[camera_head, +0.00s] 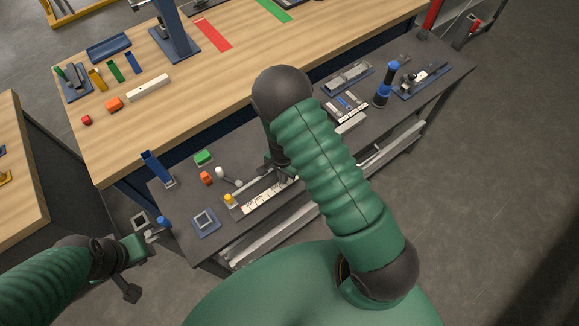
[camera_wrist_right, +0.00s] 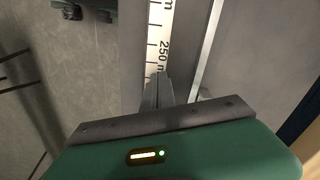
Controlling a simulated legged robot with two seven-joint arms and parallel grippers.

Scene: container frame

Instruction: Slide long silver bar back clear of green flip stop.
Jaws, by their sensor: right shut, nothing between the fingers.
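A long silver bar (camera_wrist_right: 208,45) shows as a thin bright strip to the right of the white ruler (camera_wrist_right: 160,38) in the right wrist view. In the head view the ruler (camera_head: 258,200) lies along the front of the dark bench, its right end behind my arm. My right gripper (camera_wrist_right: 160,82) is shut and empty, its fingertips over the ruler near the 250 mark; whether they touch anything is unclear. In the head view my forearm mostly hides this gripper. I cannot make out the green flip stop for certain. My left gripper (camera_head: 150,238) is beside the bench's left end, its fingers too small to read.
The wooden table (camera_head: 190,95) is behind. Grey floor is clear at right.

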